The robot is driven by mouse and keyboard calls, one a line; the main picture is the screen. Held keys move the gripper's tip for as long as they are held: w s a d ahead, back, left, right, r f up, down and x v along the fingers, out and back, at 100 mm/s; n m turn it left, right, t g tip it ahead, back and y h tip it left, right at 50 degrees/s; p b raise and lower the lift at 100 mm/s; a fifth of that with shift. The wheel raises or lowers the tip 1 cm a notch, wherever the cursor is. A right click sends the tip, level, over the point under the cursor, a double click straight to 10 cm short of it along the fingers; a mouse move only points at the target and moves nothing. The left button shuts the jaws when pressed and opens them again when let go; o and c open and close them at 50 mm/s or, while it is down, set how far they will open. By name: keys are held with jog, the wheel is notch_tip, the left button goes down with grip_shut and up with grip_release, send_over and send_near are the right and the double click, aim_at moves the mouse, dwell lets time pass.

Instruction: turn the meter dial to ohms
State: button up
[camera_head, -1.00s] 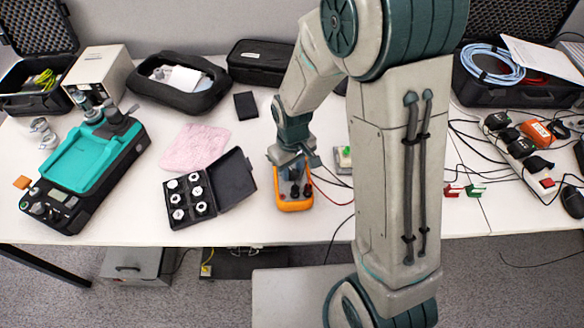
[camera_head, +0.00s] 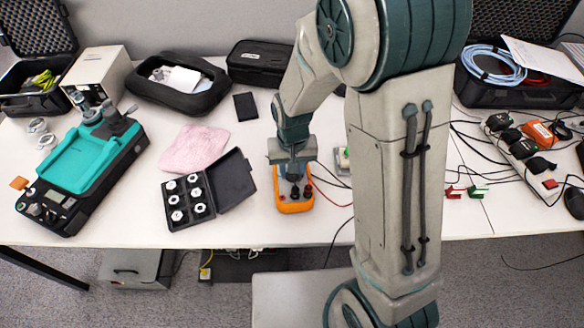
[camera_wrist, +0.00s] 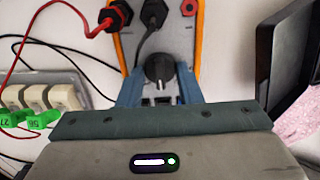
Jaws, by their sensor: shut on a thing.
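The orange meter (camera_head: 295,206) lies on the white table in front of my arm. Its grey face, orange rim (camera_wrist: 198,45) and black plugs show in the wrist view. The black dial (camera_wrist: 158,68) sits between the blue-grey fingers of my gripper (camera_wrist: 159,82), which is shut on it. The dial's pointer has a pale mark, but the scale around it is too small or hidden to read. In the head view, my gripper (camera_head: 293,176) hides the dial and the upper part of the meter.
A black case of white round parts (camera_head: 189,200) lies open left of the meter, with a pink cloth (camera_head: 194,148) behind it. Red and black leads run from the meter. A power strip (camera_head: 520,150) and cables lie at the right.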

dwell(0.3)
jog(key=o, duration=1)
jog(key=shift+r, duration=0.15)
notch_tip(320, 180, up, 14)
jog(key=shift+f+p, duration=0.2)
jog(key=shift+p, duration=0.25)
